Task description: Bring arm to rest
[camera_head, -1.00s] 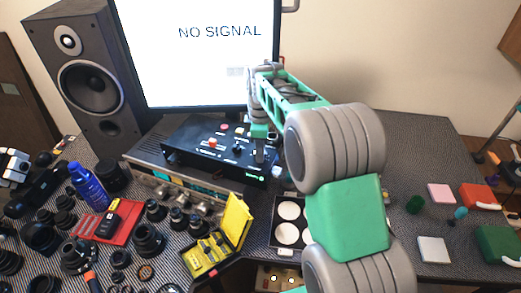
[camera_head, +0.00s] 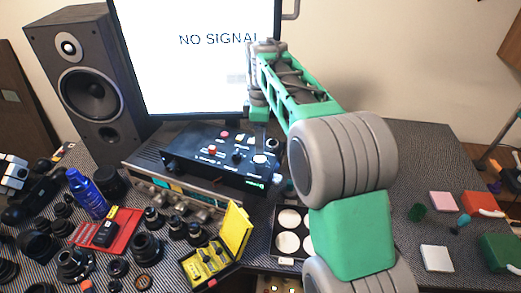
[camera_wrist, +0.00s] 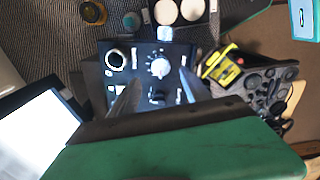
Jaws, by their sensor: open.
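My gripper (camera_head: 264,138) is above the right end of a black control box (camera_head: 205,160) in the head view, and the raised arm partly hides it. In the wrist view its two fingers (camera_wrist: 160,78) stand apart with nothing held between them. Below them is the black box (camera_wrist: 143,52), with a white knob (camera_wrist: 160,67) showing in the gap. The fingers look clear of the box.
The box sits on a silver receiver (camera_head: 170,192). A monitor (camera_head: 195,60) stands behind, and a speaker (camera_head: 88,85) at left. A yellow case (camera_head: 237,232), a tray of white discs (camera_head: 275,240) and many lens parts crowd the front. Coloured blocks (camera_head: 437,258) lie at right.

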